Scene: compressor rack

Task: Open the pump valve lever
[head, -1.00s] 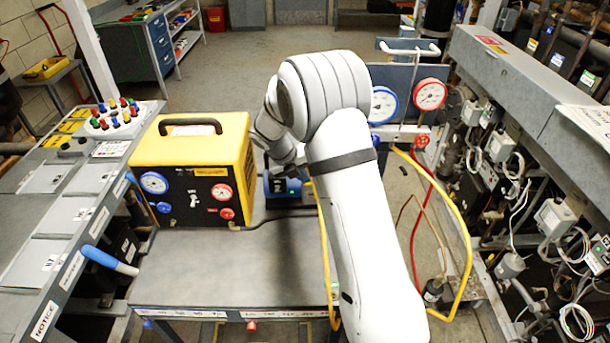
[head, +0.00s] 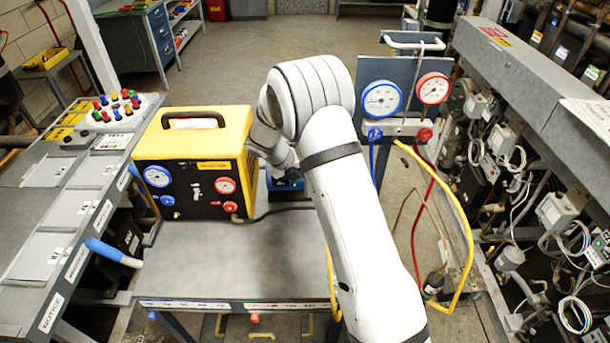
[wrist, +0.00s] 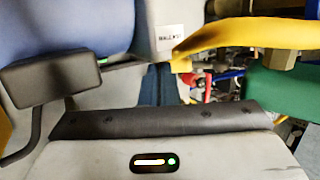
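The blue pump (head: 284,183) stands on the grey cart right of the yellow case, mostly hidden behind my arm in the head view. In the wrist view its blue body (wrist: 65,25) fills the upper left. A yellow bar (wrist: 235,37), apparently the pump valve lever, crosses the upper right, beside a brass fitting (wrist: 290,55) and a green block (wrist: 284,92). My gripper is at the pump, behind my wrist in the head view. Its fingertips are not clearly shown in either view, so I cannot tell its opening or any contact with the lever.
The yellow case (head: 195,165) with gauges stands just left of my wrist. A blue gauge (head: 382,98) and a red gauge (head: 433,88) stand on a panel behind. A yellow hose (head: 445,190) loops right of my arm. The cart's front top (head: 235,265) is clear.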

